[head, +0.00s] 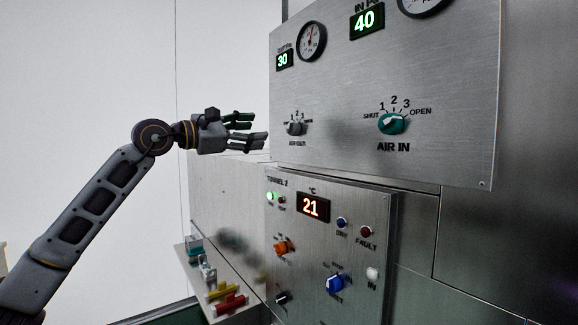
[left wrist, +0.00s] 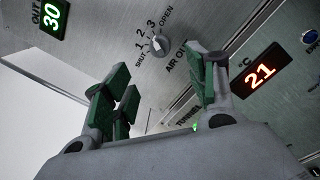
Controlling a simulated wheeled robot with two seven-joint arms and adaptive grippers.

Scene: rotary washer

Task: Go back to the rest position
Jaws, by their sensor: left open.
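My left gripper (head: 251,131) is open and empty, raised at the left side of the upper control panel (head: 340,160). In the left wrist view its green-padded fingers (left wrist: 162,75) are spread wide with nothing between them. The grey AIR OUT knob (head: 296,128) is just right of the fingertips in the head view. It also shows in the left wrist view (left wrist: 158,43), beyond the fingers and apart from them. My right gripper is not in view.
The teal AIR IN knob (head: 392,123) is on the same panel. The lower panel has a display reading 21 (head: 313,206), an orange knob (head: 282,247) and a blue knob (head: 337,284). A ledge (head: 232,313) with red and yellow parts is below. Free room lies left.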

